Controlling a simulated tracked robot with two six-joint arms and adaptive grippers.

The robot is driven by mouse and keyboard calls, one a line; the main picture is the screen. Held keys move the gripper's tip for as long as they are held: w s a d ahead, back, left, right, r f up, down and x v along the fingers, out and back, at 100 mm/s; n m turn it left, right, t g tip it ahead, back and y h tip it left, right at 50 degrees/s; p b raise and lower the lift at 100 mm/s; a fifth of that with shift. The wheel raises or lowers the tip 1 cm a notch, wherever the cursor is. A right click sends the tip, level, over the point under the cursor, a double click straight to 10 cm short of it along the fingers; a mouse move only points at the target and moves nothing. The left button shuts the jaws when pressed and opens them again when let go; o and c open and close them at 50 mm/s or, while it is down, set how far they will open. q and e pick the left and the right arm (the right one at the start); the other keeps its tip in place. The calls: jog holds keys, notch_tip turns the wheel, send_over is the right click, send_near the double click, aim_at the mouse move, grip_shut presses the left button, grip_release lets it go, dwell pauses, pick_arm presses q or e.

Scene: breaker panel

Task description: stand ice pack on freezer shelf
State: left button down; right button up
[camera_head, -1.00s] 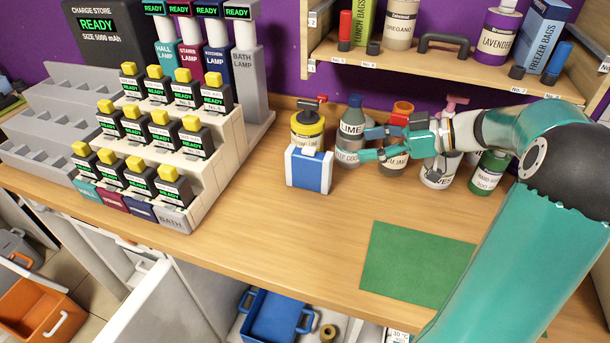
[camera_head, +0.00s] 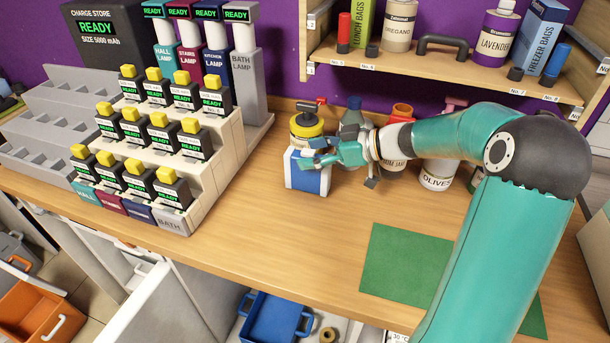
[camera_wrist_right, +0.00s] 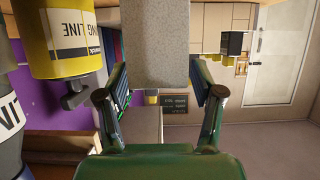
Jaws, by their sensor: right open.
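A blue block with white ends (camera_head: 304,181), which looks like the ice pack, stands upright on the wooden counter. My right gripper (camera_head: 314,152) is open at its upper right side, with the fingers pointing left and covering part of its top. In the right wrist view a pale grey block face (camera_wrist_right: 155,42), probably the same pack, lies ahead between the open fingers (camera_wrist_right: 161,84). I cannot tell whether the fingers touch it. I cannot pick out a freezer shelf. My left gripper is not in view.
A yellow canister (camera_head: 306,127) stands just behind the block; it is close beside the fingers in the wrist view (camera_wrist_right: 66,38). A bottle (camera_head: 353,112) and jars stand behind my right arm. A green mat (camera_head: 400,262) lies on the counter. A battery rack (camera_head: 205,205) stands left.

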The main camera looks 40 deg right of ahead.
aim_at(302, 154)
jog(key=x, duration=0.3)
jog(key=shift+w+a, duration=0.2)
jog(key=shift+w, duration=0.05)
grip_shut()
